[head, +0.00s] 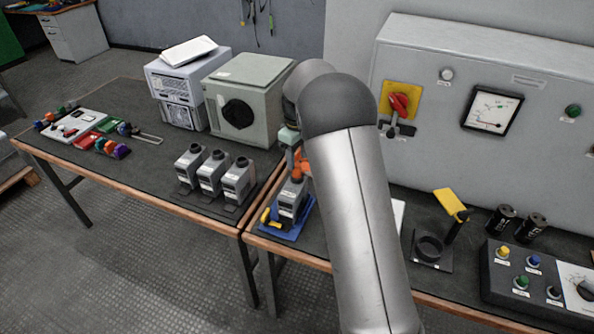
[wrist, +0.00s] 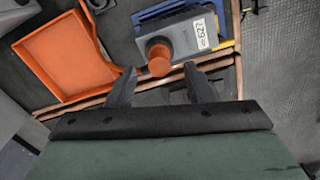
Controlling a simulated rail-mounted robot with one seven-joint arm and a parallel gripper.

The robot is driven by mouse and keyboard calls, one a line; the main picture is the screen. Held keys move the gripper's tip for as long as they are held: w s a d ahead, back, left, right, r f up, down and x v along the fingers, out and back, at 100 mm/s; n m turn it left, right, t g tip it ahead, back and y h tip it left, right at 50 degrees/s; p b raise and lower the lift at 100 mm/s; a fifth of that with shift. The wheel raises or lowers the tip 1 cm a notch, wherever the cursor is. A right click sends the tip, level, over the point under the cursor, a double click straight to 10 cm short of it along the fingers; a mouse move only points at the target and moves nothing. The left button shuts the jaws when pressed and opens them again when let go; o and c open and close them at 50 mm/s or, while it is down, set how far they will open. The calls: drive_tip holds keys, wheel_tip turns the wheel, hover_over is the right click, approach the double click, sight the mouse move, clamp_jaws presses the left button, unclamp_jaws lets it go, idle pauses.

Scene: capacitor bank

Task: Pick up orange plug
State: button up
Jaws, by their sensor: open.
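The orange plug (wrist: 160,59) is a short round piece on the end of a grey capacitor unit (wrist: 185,35) with a white label, in the wrist view. The plug shows in the head view as a small orange spot (head: 297,177) on top of the grey unit (head: 291,199). My gripper (wrist: 160,72) is open and empty, its two dark fingers apart. In the wrist view the plug lies between the fingertips in the picture; I cannot tell the height gap. In the head view my gripper (head: 291,151) is above the unit, partly hidden by my arm.
The unit stands on a blue tray (head: 270,233) beside a yellow item (head: 266,217). An orange tray (wrist: 64,60) lies left of it in the wrist view. Several similar grey units (head: 212,172) stand on the left table. A control cabinet (head: 445,130) rises behind.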

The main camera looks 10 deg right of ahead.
sight(297, 164)
wheel_tip(297, 164, down, 4)
drive_tip(key=shift+w+f+p, duration=0.15)
drive_tip(key=shift+p, duration=0.25)
clamp_jaws()
